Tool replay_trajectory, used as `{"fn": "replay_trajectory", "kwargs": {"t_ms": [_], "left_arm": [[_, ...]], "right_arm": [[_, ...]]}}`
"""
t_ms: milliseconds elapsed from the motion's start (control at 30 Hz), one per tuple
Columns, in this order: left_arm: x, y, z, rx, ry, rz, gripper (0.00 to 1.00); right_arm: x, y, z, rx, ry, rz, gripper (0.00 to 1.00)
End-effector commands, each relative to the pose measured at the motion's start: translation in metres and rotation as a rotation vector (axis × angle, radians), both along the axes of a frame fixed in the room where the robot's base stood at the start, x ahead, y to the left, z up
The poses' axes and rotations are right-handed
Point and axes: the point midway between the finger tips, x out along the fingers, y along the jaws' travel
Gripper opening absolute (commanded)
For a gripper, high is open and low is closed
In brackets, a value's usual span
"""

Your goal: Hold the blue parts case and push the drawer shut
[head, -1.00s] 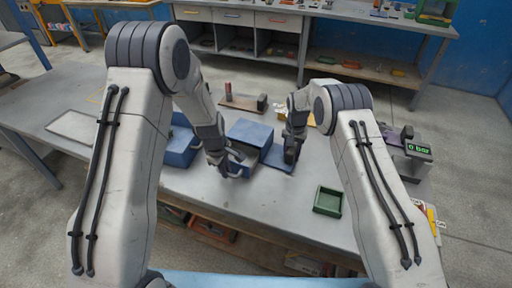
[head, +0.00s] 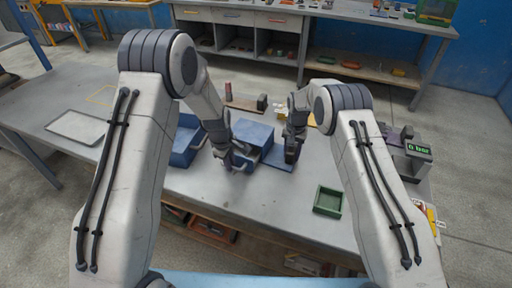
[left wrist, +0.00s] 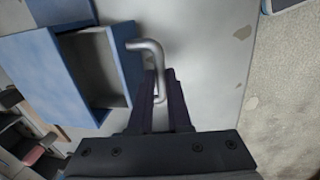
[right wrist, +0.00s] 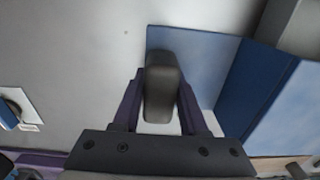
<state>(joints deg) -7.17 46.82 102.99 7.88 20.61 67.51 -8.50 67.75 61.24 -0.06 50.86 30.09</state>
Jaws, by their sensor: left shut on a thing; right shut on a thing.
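The blue parts case (head: 254,132) stands on the grey table between my arms. Its drawer (left wrist: 96,62) is partly out, with an empty-looking grey inside in the left wrist view. My left gripper (head: 236,160) is at the drawer's front, its fingers (left wrist: 160,100) shut on the bent metal handle (left wrist: 148,48). My right gripper (head: 292,154) is on the case's right side. In the right wrist view its fingers (right wrist: 160,100) are shut on a dark grey grip (right wrist: 161,85) over the case's flat blue plate (right wrist: 200,55).
Another blue box (head: 184,148) stands left of the case, partly behind my left arm. A green tray (head: 328,200) lies front right. A device with a green display (head: 418,149) is at the right. The table's front edge is close.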

Motion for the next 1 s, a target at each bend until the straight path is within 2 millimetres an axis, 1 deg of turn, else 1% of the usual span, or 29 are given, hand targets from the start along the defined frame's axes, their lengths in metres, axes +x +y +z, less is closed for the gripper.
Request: {"fn": "replay_trajectory", "kwargs": {"t_ms": [33, 100, 200, 300, 433, 700, 733, 767, 800, 1000], "left_arm": [[0.013, -0.006, 0.000, -0.001, -0.009, -0.004, 0.00], [0.027, -0.011, 0.000, -0.001, -0.008, -0.002, 0.00], [0.042, -0.017, 0.000, -0.001, -0.007, -0.002, 0.00], [0.052, -0.021, 0.001, 0.000, -0.006, -0.001, 0.00], [0.058, -0.024, 0.001, 0.000, -0.006, 0.000, 0.00], [0.058, -0.025, 0.001, -0.001, -0.007, 0.000, 0.00], [0.058, -0.025, 0.001, -0.001, -0.007, 0.000, 0.20], [0.058, -0.024, 0.001, -0.001, -0.007, 0.000, 0.32], [0.058, -0.024, 0.001, 0.000, -0.006, 0.000, 0.47], [0.057, -0.023, 0.001, 0.000, -0.004, 0.000, 0.47]], "right_arm": [[-0.001, 0.002, 0.000, 0.001, 0.002, 0.004, 0.00], [-0.001, 0.002, 0.000, 0.001, 0.003, 0.004, 0.00], [-0.001, 0.002, 0.000, 0.001, 0.004, 0.005, 0.00], [-0.001, 0.002, 0.000, 0.001, 0.004, 0.005, 0.00], [-0.001, 0.002, 0.000, 0.001, 0.004, 0.005, 0.00], [-0.002, 0.003, 0.000, 0.002, 0.005, 0.006, 0.00], [-0.002, 0.003, 0.000, 0.002, 0.006, 0.006, 0.00], [-0.002, 0.003, 0.000, 0.002, 0.006, 0.006, 0.00], [-0.002, 0.003, 0.000, 0.002, 0.005, 0.006, 0.00], [-0.001, 0.002, 0.000, 0.001, 0.004, 0.004, 0.00]]}}
